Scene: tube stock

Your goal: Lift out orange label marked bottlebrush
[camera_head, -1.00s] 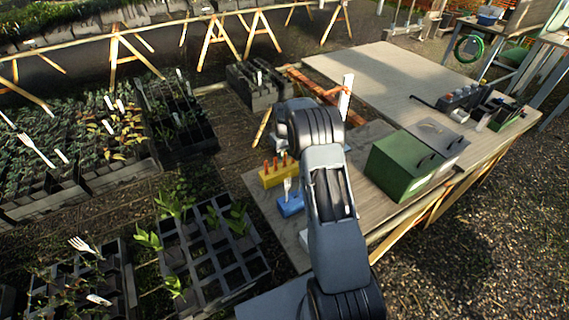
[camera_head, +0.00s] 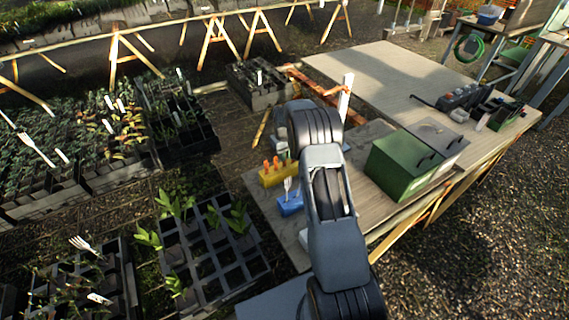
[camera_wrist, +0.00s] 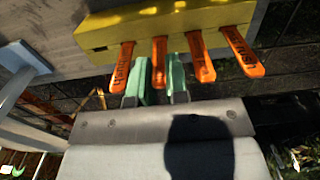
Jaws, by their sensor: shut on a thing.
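In the wrist view, a yellow block (camera_wrist: 150,27) holds several orange labels in a row. My gripper (camera_wrist: 158,82) has green fingertips, one on each side of the second orange label from the left (camera_wrist: 159,62), and is shut on it. That label is still at the block, and I cannot read its lettering. The far-right orange label (camera_wrist: 242,52) has dark lettering that seems to end in "rush". The far-left label (camera_wrist: 122,67) also has lettering, partly readable. In the head view, the yellow block (camera_head: 279,177) stands on the bench, left of my arm, which hides my gripper.
A blue block (camera_head: 290,206) with a white fork-shaped piece stands in front of the yellow block. A green box (camera_head: 398,170) is to the right on the bench. Plant trays (camera_head: 215,250) lie on the left. The bench top (camera_head: 375,75) behind is largely bare.

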